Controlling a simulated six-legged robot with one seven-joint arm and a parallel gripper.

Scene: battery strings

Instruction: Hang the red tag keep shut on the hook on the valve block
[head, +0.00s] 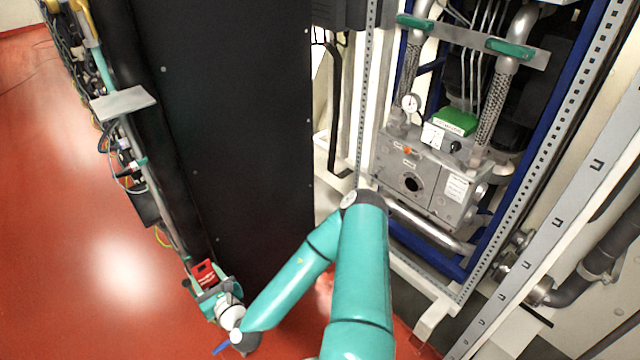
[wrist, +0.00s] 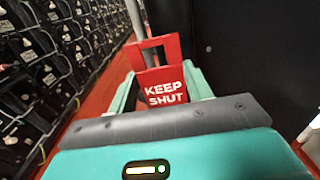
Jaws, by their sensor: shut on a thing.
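The red tag (wrist: 165,88) reads "KEEP SHUT" and has a square opening in its upper part. My gripper (wrist: 160,92) is shut on the tag, which stands up between the fingers in the wrist view. In the head view the tag (head: 203,272) shows small at the lower left, with my gripper (head: 212,290) around its lower part, low beside the black panel. The grey valve block (head: 425,180) is at the right in the head view, well apart from the tag. A small orange-red part (head: 407,150) shows on its upper front. I cannot make out the hook.
A large black panel (head: 225,110) stands between the tag and the valve block. Racks of battery units (wrist: 50,55) line the left in the wrist view. A light shelf plate (head: 122,103) juts out at the left. The red floor (head: 90,240) is clear there. A perforated upright (head: 366,90) borders the valve cabinet.

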